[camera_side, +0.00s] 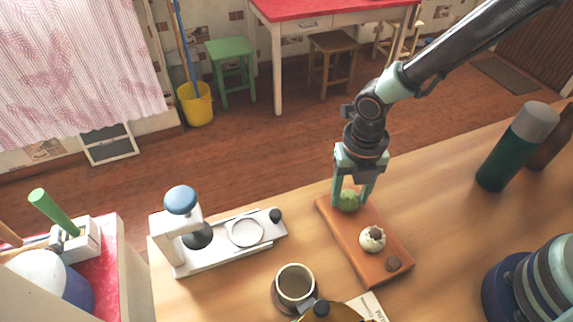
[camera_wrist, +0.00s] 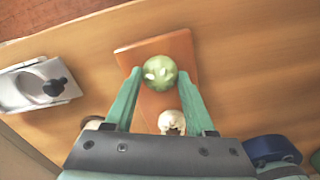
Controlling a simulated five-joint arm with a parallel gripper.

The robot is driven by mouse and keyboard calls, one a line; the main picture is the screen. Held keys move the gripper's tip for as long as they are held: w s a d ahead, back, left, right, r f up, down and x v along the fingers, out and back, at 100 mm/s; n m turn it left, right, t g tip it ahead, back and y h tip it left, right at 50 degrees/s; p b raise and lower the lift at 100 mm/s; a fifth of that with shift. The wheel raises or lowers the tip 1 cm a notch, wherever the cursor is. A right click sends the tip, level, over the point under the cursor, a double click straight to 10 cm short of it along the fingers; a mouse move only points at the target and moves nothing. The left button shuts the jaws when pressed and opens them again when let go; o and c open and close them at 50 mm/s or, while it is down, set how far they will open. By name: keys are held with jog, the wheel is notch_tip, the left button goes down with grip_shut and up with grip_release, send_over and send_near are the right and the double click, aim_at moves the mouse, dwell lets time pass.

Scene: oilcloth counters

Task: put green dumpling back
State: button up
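The green dumpling (camera_side: 348,201) is at the far end of a reddish-brown board (camera_side: 341,226). In the wrist view the dumpling (camera_wrist: 160,73) is round, with pale marks on top. My gripper (camera_side: 351,197) points down over that end of the board, one finger on each side of the dumpling. In the wrist view the fingertips of my gripper (camera_wrist: 160,70) come right up to its sides; I cannot tell whether they press on it. The dumpling appears low at the board, but its underside is hidden.
A white press (camera_side: 222,240) stands left, a cup (camera_side: 295,285) in front. A green bottle (camera_side: 515,147) stands right. Wood counter between board and bottle is clear.

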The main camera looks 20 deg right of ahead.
aim_at(350, 196)
jog(key=o, duration=0.4)
notch_tip(350, 196, up, 12)
jog(key=f, duration=0.1)
jog(key=shift+s+d+r+m+t, duration=0.35)
jog(key=shift+d+r+m+t, duration=1.1)
jog(key=shift+d+m, duration=2.95)
jog(key=shift+s+d+r+m+t, duration=0.4)
jog(key=shift+d+r+m, duration=1.95)
jog(key=shift+m, duration=4.05)
jog(key=shift+s+d+r+m+t, duration=0.35)
jog(key=shift+d+r+m+t, duration=1.05)
jog(key=shift+d+m, duration=3)
jog(key=shift+a+r+m+g, duration=0.25)
jog(key=shift+a+m, duration=0.25)
jog(key=shift+a, duration=0.05)
jog(key=shift+a+r+m+g, duration=0.2)
jog(key=shift+a+m, duration=0.3)
